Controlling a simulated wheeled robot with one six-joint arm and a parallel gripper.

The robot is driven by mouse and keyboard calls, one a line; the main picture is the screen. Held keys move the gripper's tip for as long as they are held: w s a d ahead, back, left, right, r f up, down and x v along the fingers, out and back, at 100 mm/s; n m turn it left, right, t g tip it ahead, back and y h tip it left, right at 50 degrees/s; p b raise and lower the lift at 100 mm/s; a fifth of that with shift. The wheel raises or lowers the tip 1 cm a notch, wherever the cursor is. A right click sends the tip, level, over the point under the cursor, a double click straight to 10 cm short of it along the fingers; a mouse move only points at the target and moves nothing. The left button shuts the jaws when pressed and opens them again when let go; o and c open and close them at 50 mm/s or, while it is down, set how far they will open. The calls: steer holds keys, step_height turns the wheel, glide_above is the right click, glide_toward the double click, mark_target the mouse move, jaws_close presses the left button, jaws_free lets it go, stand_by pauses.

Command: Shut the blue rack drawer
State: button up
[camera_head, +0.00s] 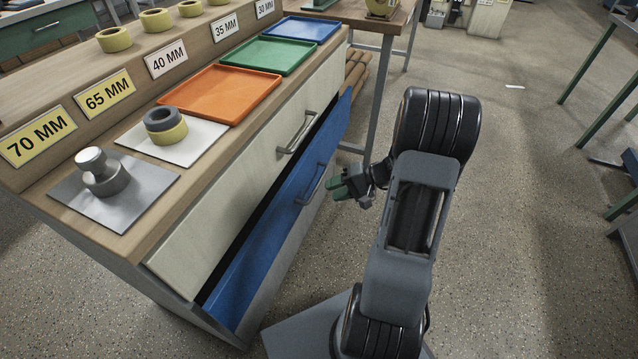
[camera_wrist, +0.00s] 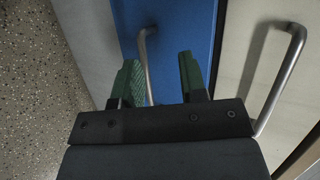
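The blue drawer (camera_head: 262,246) is the lower drawer of the wooden-topped rack and stands a little way out, with a dark gap along its top edge. Its metal bar handle (camera_head: 316,184) is on its front. My gripper (camera_head: 338,189) is just to the right of that handle, pointing at the drawer front. In the wrist view my gripper (camera_wrist: 162,80) is open, with two green fingers apart. The drawer handle (camera_wrist: 147,62) shows between the fingers, close to the left one; I cannot tell whether they touch. The blue front (camera_wrist: 178,30) fills the middle behind it.
The cream drawer (camera_head: 235,190) above has its own bar handle (camera_head: 298,132), also at right in the wrist view (camera_wrist: 282,75). Orange (camera_head: 222,92), green (camera_head: 268,55) and blue (camera_head: 305,28) trays lie on the rack top. Floor (camera_head: 520,230) to the right is clear.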

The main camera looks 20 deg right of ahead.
mark_target(320, 181)
steer(key=w+d+f+m+t, duration=0.1)
steer(key=d+f+m+t, duration=0.2)
steer(key=d+f+t, duration=0.45)
steer(key=shift+g+h, duration=0.5)
steer(key=shift+g, duration=0.15)
steer(key=b+x, duration=0.1)
steer(key=x, duration=0.3)
steer(key=r+b+x, duration=0.1)
steer(key=x, duration=0.3)
steer(key=w+b+x, duration=0.1)
steer(key=x, duration=0.3)
steer(key=shift+w+d+r, duration=0.1)
steer(key=shift+w+r, duration=0.05)
steer(key=shift+r, duration=0.2)
steer(key=shift+c, duration=0.5)
jaws_close()
